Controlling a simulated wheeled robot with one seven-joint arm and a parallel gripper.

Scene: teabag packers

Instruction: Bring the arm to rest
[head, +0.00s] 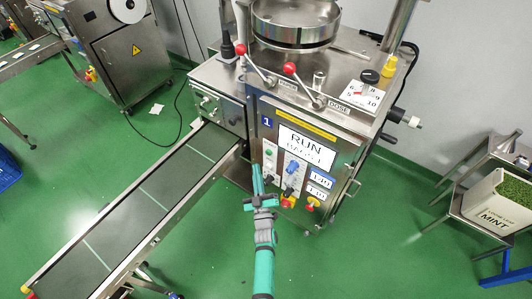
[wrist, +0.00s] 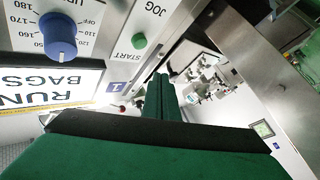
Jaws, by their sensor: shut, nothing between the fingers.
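My gripper (head: 257,170) is shut and empty, with its green fingers together. In the head view it stands in front of the steel machine (head: 343,150), low on its panel, just left of the buttons and knobs. The wrist view shows my shut fingers (wrist: 161,80) beside the panel, which appears upside down. There a blue knob (wrist: 59,34) and a green START button (wrist: 139,41) show. I cannot tell whether the fingertips touch the panel. My arm reaches in from the bottom of the head view.
A dark conveyor (head: 145,205) runs from the machine to the lower left. Red-knobbed levers (head: 289,68) stick out on the machine's top. A shelf with a white MINT crate (head: 488,216) stands at the right. Green floor (head: 385,235) is clear between the machine and shelf.

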